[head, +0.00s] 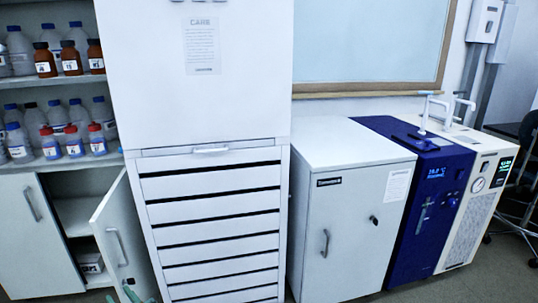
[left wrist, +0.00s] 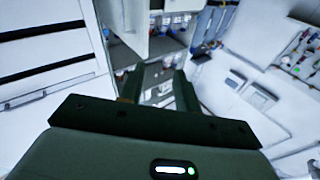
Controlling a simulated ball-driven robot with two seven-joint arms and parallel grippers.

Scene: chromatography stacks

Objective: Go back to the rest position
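My left gripper (left wrist: 158,84) shows in the left wrist view with its two dark fingers apart and nothing between them. Shelves with bottles show beyond the gap. In the head view only a small greenish tip of the left gripper (head: 138,296) shows at the bottom edge, in front of the drawer stack and near the ajar cabinet door (head: 118,240). My right gripper is in neither view.
A tall white drawer cabinet (head: 210,120) stands in the middle. Shelves with several bottles (head: 75,55) are at left. A white cabinet (head: 335,230) and a blue unit (head: 435,205) stand at right. A little floor (head: 485,270) shows at lower right.

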